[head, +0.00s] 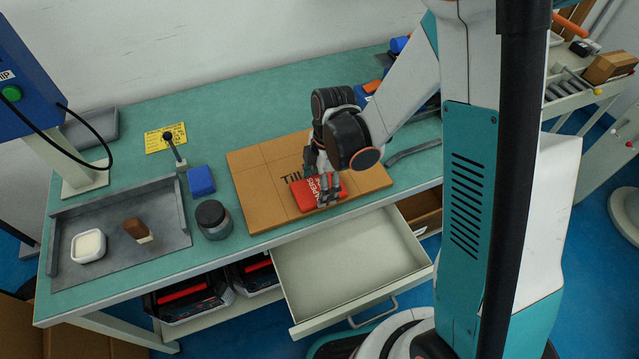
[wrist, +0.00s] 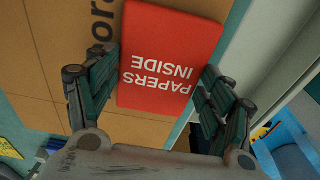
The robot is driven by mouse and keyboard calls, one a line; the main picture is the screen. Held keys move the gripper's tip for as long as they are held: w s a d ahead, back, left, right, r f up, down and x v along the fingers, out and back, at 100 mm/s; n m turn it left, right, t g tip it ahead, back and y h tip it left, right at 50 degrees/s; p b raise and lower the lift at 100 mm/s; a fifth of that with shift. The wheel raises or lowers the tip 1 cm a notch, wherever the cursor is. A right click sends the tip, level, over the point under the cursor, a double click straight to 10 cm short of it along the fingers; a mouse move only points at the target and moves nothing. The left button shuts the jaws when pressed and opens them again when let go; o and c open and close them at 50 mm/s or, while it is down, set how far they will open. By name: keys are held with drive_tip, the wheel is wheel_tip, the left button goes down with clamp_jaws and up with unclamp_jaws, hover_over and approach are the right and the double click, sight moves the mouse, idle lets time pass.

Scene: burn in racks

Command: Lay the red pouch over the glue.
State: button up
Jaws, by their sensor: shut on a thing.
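The red pouch (head: 303,194), printed "PAPERS INSIDE", is at the front middle of a flat brown carton (head: 258,180) on the bench. It fills the middle of the wrist view (wrist: 172,45). My gripper (head: 323,188) points down at it, and in the wrist view its fingers (wrist: 160,70) stand at two opposite edges of the pouch, shut on it. The pouch lies flat on the carton or just above it; I cannot tell which. No glue shows on the carton's visible top; what is under the pouch is hidden. The pouch and gripper cover part of the carton's black lettering.
A dark-lidded jar (head: 213,218) and a blue box (head: 201,181) stand left of the carton. A grey tray (head: 120,255) holds a white tub (head: 88,246) and a brown-handled brush (head: 137,230). An open, empty drawer (head: 350,262) juts out below the bench front.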

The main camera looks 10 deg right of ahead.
drive_tip(key=shift+f, duration=0.15)
drive_tip(key=o, duration=1.1)
drive_tip(key=shift+c, duration=0.2)
wheel_tip(320, 180, up, 12)
drive_tip(key=d+p, duration=0.1)
drive_tip(key=p, duration=0.3)
drive_tip(key=s+d+r+m+t, duration=0.3)
drive_tip(key=s+r+m, duration=0.3)
drive_tip(key=r+m, duration=0.2)
drive_tip(key=s+d+r+m+t+h, duration=0.1)
drive_tip(key=s+d+r+m+t, duration=0.3)
drive_tip(key=r+m, duration=0.5)
drive_tip(key=shift+s+d+m+t, duration=0.3)
drive_tip(key=shift+s+d+m, duration=0.8)
drive_tip(key=shift+m, duration=0.5)
